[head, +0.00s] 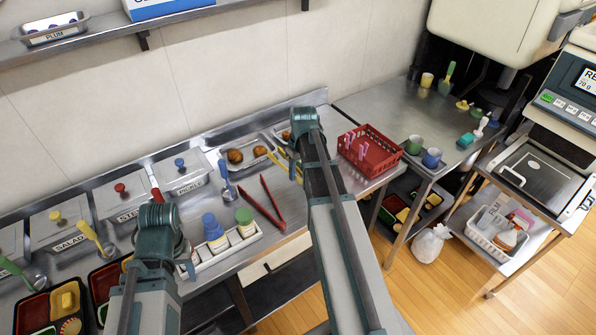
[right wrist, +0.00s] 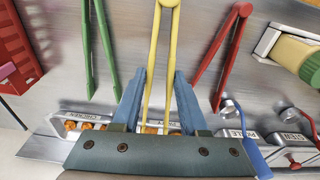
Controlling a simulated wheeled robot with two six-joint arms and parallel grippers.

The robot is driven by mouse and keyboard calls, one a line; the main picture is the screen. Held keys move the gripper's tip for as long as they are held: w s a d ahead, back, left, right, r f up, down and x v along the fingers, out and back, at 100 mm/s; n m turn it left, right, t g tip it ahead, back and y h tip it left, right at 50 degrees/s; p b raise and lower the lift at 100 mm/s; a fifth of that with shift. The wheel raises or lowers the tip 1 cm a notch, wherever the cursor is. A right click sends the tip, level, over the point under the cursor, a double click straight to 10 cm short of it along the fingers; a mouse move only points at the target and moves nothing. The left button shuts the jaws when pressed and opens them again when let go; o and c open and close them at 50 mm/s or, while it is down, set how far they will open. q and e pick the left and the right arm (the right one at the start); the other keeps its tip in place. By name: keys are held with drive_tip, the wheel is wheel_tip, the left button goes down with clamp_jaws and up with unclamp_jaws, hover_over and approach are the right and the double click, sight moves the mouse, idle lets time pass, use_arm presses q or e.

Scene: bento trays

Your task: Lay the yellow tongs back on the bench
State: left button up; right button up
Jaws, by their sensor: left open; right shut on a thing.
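The yellow tongs (right wrist: 154,62) run between the blue fingers of my right gripper (right wrist: 160,85), which is shut on them. Their joined end points to the top of the right wrist view. In the head view part of the yellow tongs (head: 277,162) shows left of my right arm, over the steel bench (head: 240,195). I cannot tell whether they touch the bench. My right gripper's fingers are hidden behind its wrist in the head view. My left gripper (head: 160,222) is open near the bench's front left, its fingers mostly hidden.
Red tongs (right wrist: 222,45) and green tongs (right wrist: 98,50) lie on either side of the yellow pair. A red basket (head: 370,150) stands to the right. Food pans (head: 245,152) line the back. A white rack (head: 235,243) with bottles stands at the front.

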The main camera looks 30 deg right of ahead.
sight(297, 195)
drive_tip(key=shift+f+b, duration=3.85)
drive_tip(key=shift+f, duration=0.25)
drive_tip(key=shift+f, duration=0.3)
drive_tip(key=o, duration=1)
drive_tip(key=shift+o, duration=0.2)
drive_tip(key=shift+r, duration=0.1)
wheel_tip(297, 195, up, 14)
drive_tip(key=s+p, duration=0.1)
drive_tip(key=p, duration=1.2)
drive_tip(key=shift+s, duration=0.2)
drive_tip(key=shift+d+f, duration=0.1)
drive_tip(key=shift+f, duration=0.1)
